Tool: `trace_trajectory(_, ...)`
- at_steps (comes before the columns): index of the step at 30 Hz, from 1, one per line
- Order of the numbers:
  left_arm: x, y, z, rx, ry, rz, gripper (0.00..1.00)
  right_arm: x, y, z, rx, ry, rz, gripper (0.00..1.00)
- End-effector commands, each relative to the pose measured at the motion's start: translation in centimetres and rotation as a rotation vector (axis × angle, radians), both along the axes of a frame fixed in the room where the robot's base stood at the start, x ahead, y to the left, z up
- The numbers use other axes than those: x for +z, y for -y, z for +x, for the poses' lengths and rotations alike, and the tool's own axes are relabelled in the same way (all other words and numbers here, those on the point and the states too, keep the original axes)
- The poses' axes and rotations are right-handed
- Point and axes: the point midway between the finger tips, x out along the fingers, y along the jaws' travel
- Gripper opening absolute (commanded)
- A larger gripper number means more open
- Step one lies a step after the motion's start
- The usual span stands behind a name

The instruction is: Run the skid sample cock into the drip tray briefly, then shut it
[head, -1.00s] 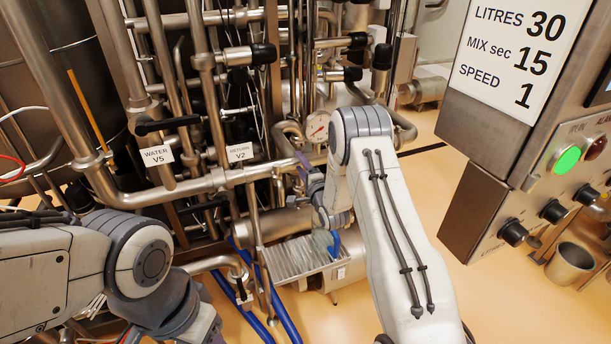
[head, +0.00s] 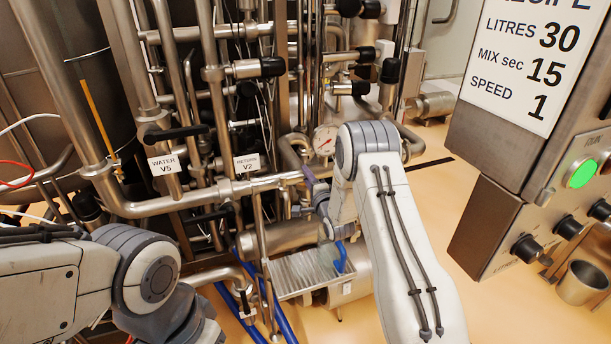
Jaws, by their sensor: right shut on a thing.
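The drip tray (head: 301,292), a ribbed metal tray, sits low in the middle of the pipework skid. My right gripper (head: 309,184) is above the tray at the end of the horizontal pipe, partly hidden by my own wrist. It is shut on the sample cock's handle, which is small and mostly covered here. The cock's outlet is hidden, and I cannot tell whether liquid runs. A clear, blurred shape and a blue piece (head: 341,257) show at the tray's right end. My left arm enters at the lower left; its gripper is out of view.
Pipes and black-handled valves crowd the skid, with labels WATER V5 (head: 165,164) and RETURN V2 (head: 247,163). A pressure gauge (head: 325,140) is close behind my right wrist. The control panel (head: 562,190) with a lit green button stands at right. Blue hoses (head: 283,322) run below.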

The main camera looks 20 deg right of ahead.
Motion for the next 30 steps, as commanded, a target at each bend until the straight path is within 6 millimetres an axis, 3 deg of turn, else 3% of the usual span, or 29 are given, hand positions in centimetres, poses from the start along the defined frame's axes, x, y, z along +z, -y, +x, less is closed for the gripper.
trace_trajectory(22,-0.1,0.0,0.0,0.000,0.000,0.000,0.50,-0.3,-0.8,-2.8,0.004,-0.007,0.002,0.00)
trace_trajectory(30,-0.1,0.0,0.0,0.000,0.000,0.000,0.50,-0.2,-0.9,-2.8,0.006,-0.006,0.001,0.00)
